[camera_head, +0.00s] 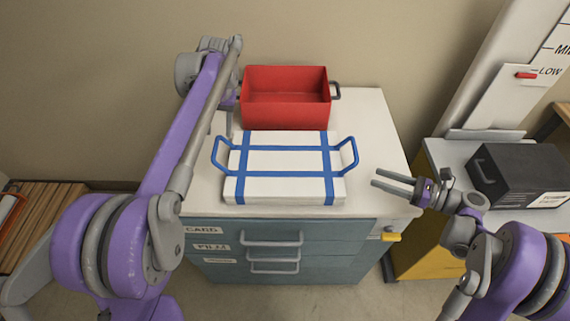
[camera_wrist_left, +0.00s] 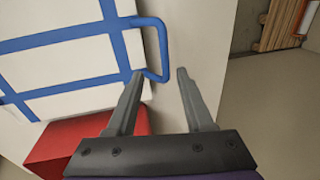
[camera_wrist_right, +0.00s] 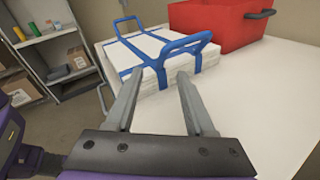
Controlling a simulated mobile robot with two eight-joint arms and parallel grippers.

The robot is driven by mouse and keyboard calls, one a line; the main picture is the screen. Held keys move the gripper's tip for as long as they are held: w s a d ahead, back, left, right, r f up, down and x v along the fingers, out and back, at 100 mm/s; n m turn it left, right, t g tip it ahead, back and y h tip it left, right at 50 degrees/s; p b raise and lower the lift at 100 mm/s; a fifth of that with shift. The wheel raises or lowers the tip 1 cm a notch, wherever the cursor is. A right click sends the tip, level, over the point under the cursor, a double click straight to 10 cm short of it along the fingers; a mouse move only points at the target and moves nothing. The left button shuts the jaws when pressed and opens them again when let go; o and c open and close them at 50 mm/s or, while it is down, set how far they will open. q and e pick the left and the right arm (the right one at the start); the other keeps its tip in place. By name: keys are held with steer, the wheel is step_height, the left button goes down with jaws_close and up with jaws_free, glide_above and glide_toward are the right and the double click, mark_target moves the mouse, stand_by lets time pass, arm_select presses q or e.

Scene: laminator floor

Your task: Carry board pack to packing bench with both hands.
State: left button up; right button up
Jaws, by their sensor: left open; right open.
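The board pack (camera_head: 285,163) is a white stack with blue straps and a blue handle at each end, lying flat on a cabinet top (camera_head: 384,140). In the left wrist view, its handle (camera_wrist_left: 163,50) lies between and just beyond the open fingertips of my left gripper (camera_wrist_left: 160,73); contact cannot be told. The head view mostly hides that gripper behind my left arm. My right gripper (camera_head: 375,178) is open and empty, just right of the pack's right handle (camera_head: 349,155). In the right wrist view, the pack (camera_wrist_right: 150,60) lies ahead of its fingers. I cannot identify the packing bench.
A red bin (camera_head: 286,112) stands directly behind the pack. The cabinet's drawers (camera_head: 270,240) face me. A side table to the right holds a black box (camera_head: 522,173). A shelf unit (camera_wrist_right: 50,50) shows in the right wrist view. The cabinet top right of the pack is clear.

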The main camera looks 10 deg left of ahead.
mark_target(216, 150)
steer(key=shift+w+d+f+m+y, duration=0.1)
steer(key=shift+d+m+y, duration=0.25)
steer(key=shift+d, duration=0.2)
steer(key=shift+w+d+f+m+y, duration=0.1)
steer(key=shift+d+m+y, duration=0.15)
steer(key=shift+d+y, duration=0.25)
arm_select(q)
steer(key=shift+w+a+f, duration=0.1)
steer(key=shift+w+a, duration=0.35)
steer(key=shift+w, duration=0.2)
arm_select(e)
steer(key=shift+r, duration=0.1)
arm_select(q)
steer(key=shift+f, duration=0.1)
arm_select(e)
steer(key=shift+a, duration=0.15)
arm_select(q)
steer(key=f, duration=0.3)
steer(key=a+f, duration=0.1)
steer(key=f, duration=0.3)
steer(key=a+f, duration=0.1)
steer(key=f, duration=0.2)
steer(key=shift+s+a+f, duration=0.1)
steer(key=shift+s+f, duration=0.05)
steer(key=shift+f, duration=0.05)
arm_select(e)
steer(key=x, duration=1)
steer(key=shift+w+a, duration=0.2)
steer(key=shift+a, duration=0.1)
